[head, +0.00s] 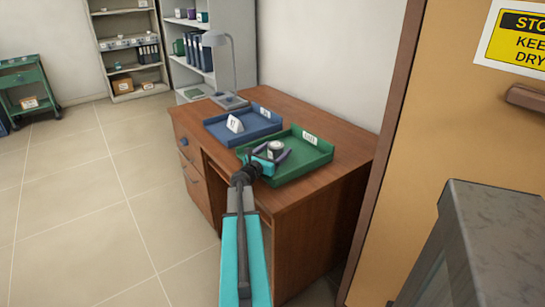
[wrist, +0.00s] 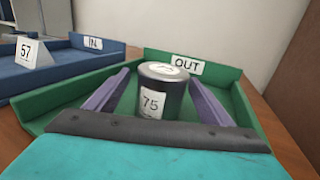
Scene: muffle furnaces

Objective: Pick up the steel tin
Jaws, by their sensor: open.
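The steel tin (wrist: 162,90) is a short dark metal cylinder with a white label reading 75. It stands upright in the green tray (wrist: 50,108) marked OUT. In the head view the tin (head: 274,146) shows small, near the tray's middle, and the green tray (head: 312,166) sits on the wooden desk. My gripper (wrist: 160,88) is open, with one purple finger on each side of the tin. Some gap shows between the fingers and the tin. In the head view my gripper (head: 271,156) reaches over the near left edge of the tray. The tin's lower front is partly hidden by my gripper.
A blue tray (head: 262,130) marked IN holds a white tent card (head: 235,124) reading 57, left of the green tray. A grey lamp (head: 228,70) stands at the desk's far end. The wall is close on the right of the desk (head: 355,150). Floor is clear left.

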